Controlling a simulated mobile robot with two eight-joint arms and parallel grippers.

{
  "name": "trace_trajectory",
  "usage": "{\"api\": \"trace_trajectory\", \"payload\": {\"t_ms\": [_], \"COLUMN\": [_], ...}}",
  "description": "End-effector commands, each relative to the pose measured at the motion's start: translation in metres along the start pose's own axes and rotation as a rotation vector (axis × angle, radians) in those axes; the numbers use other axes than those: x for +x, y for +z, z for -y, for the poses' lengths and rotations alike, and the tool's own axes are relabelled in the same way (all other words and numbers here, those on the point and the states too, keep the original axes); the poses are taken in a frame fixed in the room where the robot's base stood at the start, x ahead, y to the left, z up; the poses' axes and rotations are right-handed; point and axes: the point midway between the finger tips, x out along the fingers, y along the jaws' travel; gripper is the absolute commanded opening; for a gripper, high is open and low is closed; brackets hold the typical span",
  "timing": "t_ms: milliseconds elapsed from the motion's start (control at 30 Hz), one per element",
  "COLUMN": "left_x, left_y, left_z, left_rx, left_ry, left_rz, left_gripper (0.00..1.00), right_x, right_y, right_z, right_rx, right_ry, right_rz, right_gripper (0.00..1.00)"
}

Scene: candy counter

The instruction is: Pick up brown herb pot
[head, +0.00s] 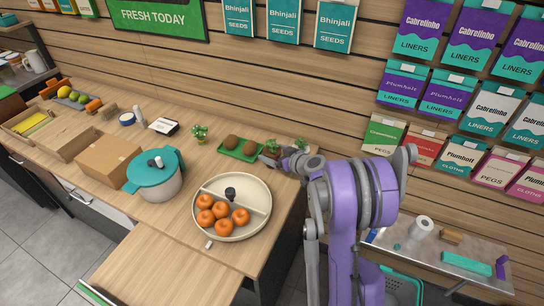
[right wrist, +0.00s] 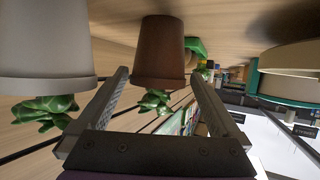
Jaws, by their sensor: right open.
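The brown herb pot (right wrist: 160,50) appears upside down in the right wrist view, with its green leaves (right wrist: 155,101) below it. It lies between and just beyond the two fingers of my right gripper (right wrist: 158,76), which is open and empty. In the head view the brown pot (head: 270,156) stands near the wall end of the counter, partly hidden by my right gripper (head: 284,161). A pale grey herb pot (right wrist: 42,45) is close beside it, left of the fingers in the wrist view. My left gripper is not in view.
A green tray (head: 238,150) with brown round items lies left of the brown pot. Another small herb plant (head: 200,131) stands farther left. A round divided tray (head: 258,189) with several oranges and a teal-lidded pot (head: 155,178) stand in front. The slatted wall is close behind.

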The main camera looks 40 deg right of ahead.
Motion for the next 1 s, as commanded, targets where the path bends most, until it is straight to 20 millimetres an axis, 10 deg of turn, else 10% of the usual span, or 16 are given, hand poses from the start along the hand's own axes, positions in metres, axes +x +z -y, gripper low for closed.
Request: {"api": "trace_trajectory", "payload": {"t_ms": [533, 1000], "left_x": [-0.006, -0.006], "left_y": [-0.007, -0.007], "left_z": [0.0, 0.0], "left_rx": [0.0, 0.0], "left_ry": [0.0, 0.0], "left_rz": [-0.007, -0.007], "left_gripper": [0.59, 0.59], "right_x": [0.041, 0.041], "right_y": [-0.002, -0.002], "right_z": [-0.002, -0.002], "right_rx": [0.0, 0.0], "right_ry": [0.0, 0.0], "right_rz": [0.0, 0.0], "right_gripper": [1.0, 0.19]}}
